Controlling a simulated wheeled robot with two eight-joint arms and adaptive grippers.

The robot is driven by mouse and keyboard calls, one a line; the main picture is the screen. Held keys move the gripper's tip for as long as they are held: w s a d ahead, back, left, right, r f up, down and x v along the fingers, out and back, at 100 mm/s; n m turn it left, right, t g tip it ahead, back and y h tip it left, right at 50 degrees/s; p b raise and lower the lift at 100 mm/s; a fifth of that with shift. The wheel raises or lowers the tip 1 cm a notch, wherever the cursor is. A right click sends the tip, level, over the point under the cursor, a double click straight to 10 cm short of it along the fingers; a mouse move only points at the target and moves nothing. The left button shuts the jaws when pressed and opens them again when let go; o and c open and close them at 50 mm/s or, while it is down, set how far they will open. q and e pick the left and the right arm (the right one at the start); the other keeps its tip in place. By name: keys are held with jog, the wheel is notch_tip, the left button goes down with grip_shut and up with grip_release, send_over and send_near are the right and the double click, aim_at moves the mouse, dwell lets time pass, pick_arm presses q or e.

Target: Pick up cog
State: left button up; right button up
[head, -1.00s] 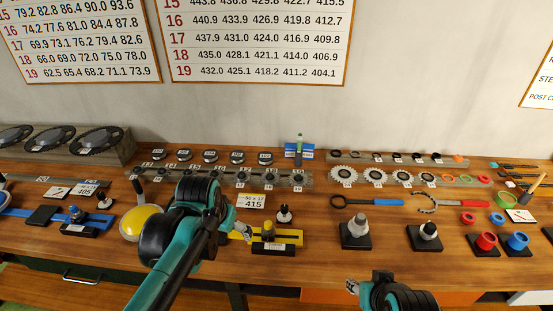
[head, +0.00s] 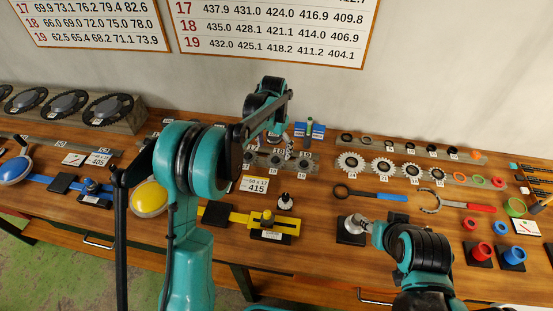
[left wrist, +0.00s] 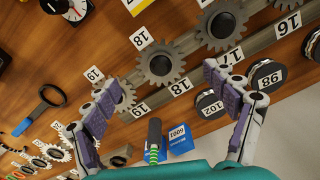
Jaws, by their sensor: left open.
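Grey toothed cogs sit in a row on a rail in the left wrist view: one by label 19 (left wrist: 122,97), one by label 18 (left wrist: 160,64) and one by label 17 (left wrist: 221,25). My left gripper (left wrist: 163,78) is open and empty above this row, with the cog by 18 between its fingers in the picture. In the head view my left gripper (head: 286,142) is over the bench's middle, partly hidden by my arm. My right gripper (head: 366,225) is beside a grey post on a black base (head: 350,237); its jaws are too small to read.
White cogs (head: 383,167) stand in a row to the right. A blue holder (head: 317,131) with a green-topped item is behind the left gripper. A yellow fixture (head: 240,218), a blue-handled tool (head: 390,197) and red and blue cups (head: 513,254) lie in front.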

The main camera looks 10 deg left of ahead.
aim_at(274, 159)
pick_arm(q)
jog(key=shift+d+f+b, duration=0.1)
jog(key=shift+f+b, duration=0.4)
jog(key=shift+f, duration=2.1)
jog(key=shift+f, duration=0.25)
jog(key=shift+c, duration=0.4)
jog(key=c, duration=1.2)
